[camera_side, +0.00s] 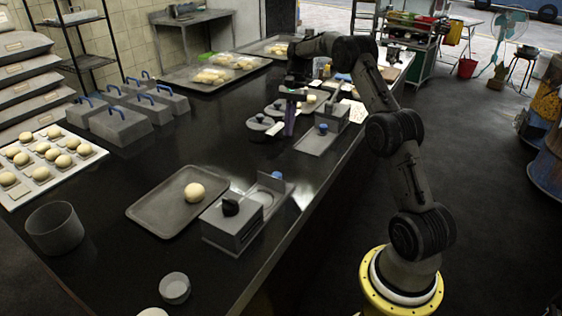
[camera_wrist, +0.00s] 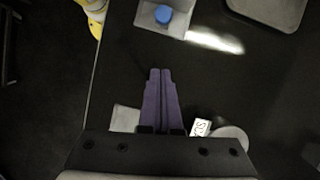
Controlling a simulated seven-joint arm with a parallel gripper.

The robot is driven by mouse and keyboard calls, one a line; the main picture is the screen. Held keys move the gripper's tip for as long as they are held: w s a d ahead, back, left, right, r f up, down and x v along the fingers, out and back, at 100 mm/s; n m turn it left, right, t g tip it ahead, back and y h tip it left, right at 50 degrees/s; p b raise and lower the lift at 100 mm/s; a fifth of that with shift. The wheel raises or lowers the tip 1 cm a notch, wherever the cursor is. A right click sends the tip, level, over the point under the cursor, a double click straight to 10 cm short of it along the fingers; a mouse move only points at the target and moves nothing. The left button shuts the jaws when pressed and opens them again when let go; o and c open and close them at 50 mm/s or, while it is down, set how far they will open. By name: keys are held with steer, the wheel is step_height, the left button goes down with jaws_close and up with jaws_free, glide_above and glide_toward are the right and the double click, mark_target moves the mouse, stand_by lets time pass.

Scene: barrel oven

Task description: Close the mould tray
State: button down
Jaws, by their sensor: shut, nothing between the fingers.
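Two grey mould units stand along the bench's right side. The near one has a grey box (camera_side: 233,228) with a black knob and a flat tray (camera_side: 267,193) extending from it, with a blue knob (camera_side: 277,175) at its far end. This blue knob (camera_wrist: 163,14) and tray end also show at the top of the wrist view. The farther unit has a grey box (camera_side: 334,113) and a flat plate (camera_side: 314,142) with a blue knob. Which tray is meant I cannot tell. My gripper (camera_side: 288,133) has purple fingers, shut and empty (camera_wrist: 160,70), above the bench left of the farther plate, apart from the near knob.
A dark baking tray (camera_side: 165,212) with a dough ball (camera_side: 194,193) lies left of the near unit. Round grey discs (camera_side: 260,123) lie near my fingers. Lidded boxes (camera_side: 122,125) stand at left. The dark bench between my gripper and the near unit is clear.

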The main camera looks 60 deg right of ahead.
steer(key=x, duration=0.8)
steer(key=shift+s+f, duration=0.1)
steer(key=a, duration=0.3)
steer(key=shift+s+a+f, duration=0.1)
steer(key=shift+s+f, duration=0.1)
steer(key=shift+s, duration=0.05)
steer(key=shift+s+a, duration=0.1)
steer(key=shift+a, duration=0.4)
glide_above(258, 200)
steer(key=shift+d, duration=0.1)
